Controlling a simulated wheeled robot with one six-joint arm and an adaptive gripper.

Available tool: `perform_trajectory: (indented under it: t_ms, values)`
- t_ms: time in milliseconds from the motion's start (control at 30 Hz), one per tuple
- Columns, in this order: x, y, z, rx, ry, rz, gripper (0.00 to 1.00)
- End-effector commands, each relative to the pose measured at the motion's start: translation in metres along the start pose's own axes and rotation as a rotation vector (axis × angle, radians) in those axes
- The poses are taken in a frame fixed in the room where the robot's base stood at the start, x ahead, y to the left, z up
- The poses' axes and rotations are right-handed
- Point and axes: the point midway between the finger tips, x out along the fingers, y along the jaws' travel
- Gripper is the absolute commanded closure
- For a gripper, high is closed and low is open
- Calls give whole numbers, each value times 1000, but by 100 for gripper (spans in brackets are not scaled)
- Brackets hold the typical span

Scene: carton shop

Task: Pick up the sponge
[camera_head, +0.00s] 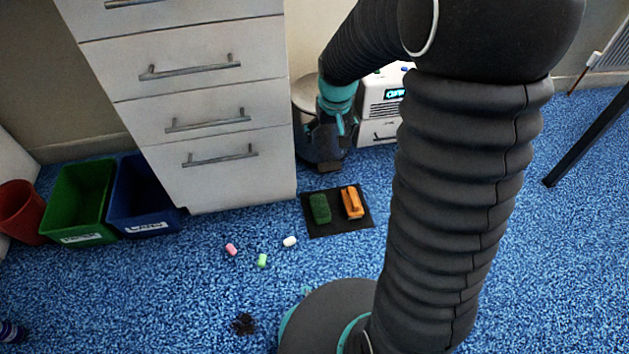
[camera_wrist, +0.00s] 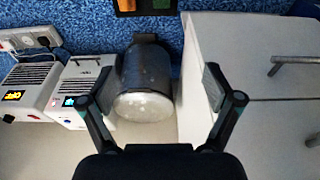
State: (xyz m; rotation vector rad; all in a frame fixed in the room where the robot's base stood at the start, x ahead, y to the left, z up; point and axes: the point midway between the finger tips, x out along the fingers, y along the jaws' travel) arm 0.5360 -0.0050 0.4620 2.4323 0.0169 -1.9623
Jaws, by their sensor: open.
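A dark green block, which looks like the sponge (camera_head: 320,208), lies on the left of a black mat (camera_head: 340,229) on the blue carpet. An orange object with a handle (camera_head: 352,202), perhaps a brush, lies beside it on the right. In the wrist view, the green block (camera_wrist: 126,5) and the orange object (camera_wrist: 155,5) show only partly at the top edge. My gripper (camera_wrist: 158,78) is open and empty, its fingers wide apart. In the head view, my gripper (camera_head: 325,160) hangs behind the mat, beside the drawer cabinet and apart from the sponge.
A white drawer cabinet (camera_head: 205,90) stands left of my gripper. A grey metal bin (camera_wrist: 145,85) shows between my fingers. White boxes with lit displays (camera_wrist: 78,88) stand by the wall. Green (camera_head: 82,200) and blue (camera_head: 140,205) bins stand left. Small coloured pieces (camera_head: 262,260) lie on the carpet.

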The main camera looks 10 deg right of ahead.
Motion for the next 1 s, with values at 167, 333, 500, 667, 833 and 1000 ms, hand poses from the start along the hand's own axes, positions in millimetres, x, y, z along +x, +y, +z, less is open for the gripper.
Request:
perform_trajectory:
  t_ms: [167, 333, 500, 667, 833, 1000]
  values:
    - [73, 1, -18, -4, -64, -2, 10]
    - [146, 2, -23, -8, -118, -4, 10]
    - [217, 3, -18, -12, -167, -5, 10]
    - [265, 3, -8, -14, -198, -7, 10]
    - [290, 3, -2, -15, -211, -8, 10]
    - [312, 3, 4, -15, -216, -8, 10]
